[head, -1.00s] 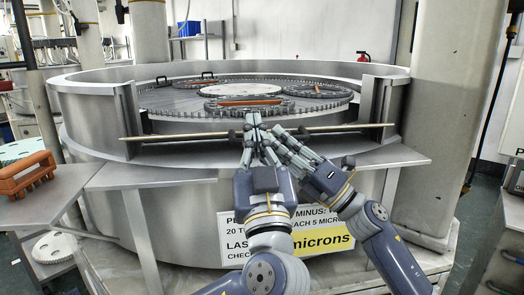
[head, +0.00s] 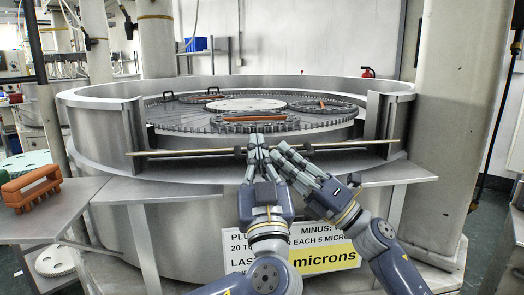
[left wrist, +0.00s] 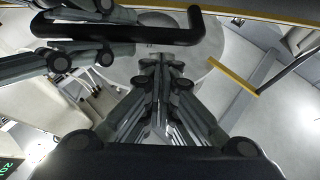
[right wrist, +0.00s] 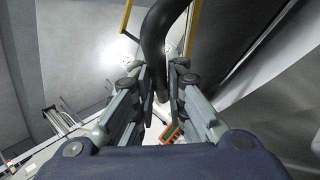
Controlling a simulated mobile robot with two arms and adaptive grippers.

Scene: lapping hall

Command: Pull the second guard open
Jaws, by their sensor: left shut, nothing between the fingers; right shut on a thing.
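The guard shows in the head view as a thin brass-coloured bar (head: 185,153) across the machine's front, between two metal side posts. Dark fittings sit on it near the middle. My right gripper (head: 281,149) is shut on a black bar handle; the handle (right wrist: 163,35) runs between its fingers in the right wrist view. My left gripper (head: 257,139) is shut and empty, close beside the right one. In the left wrist view the black handle (left wrist: 120,31) lies beyond my left fingertips, and the right fingers reach in from the left. Which guard is the second cannot be told.
The round lapping machine (head: 100,160) holds toothed carriers and a pale disc behind the bar. A side table (head: 45,222) with an orange rack (head: 33,186) stands at left. A thick pillar (head: 445,120) stands close at right. A sign (head: 330,255) hangs below.

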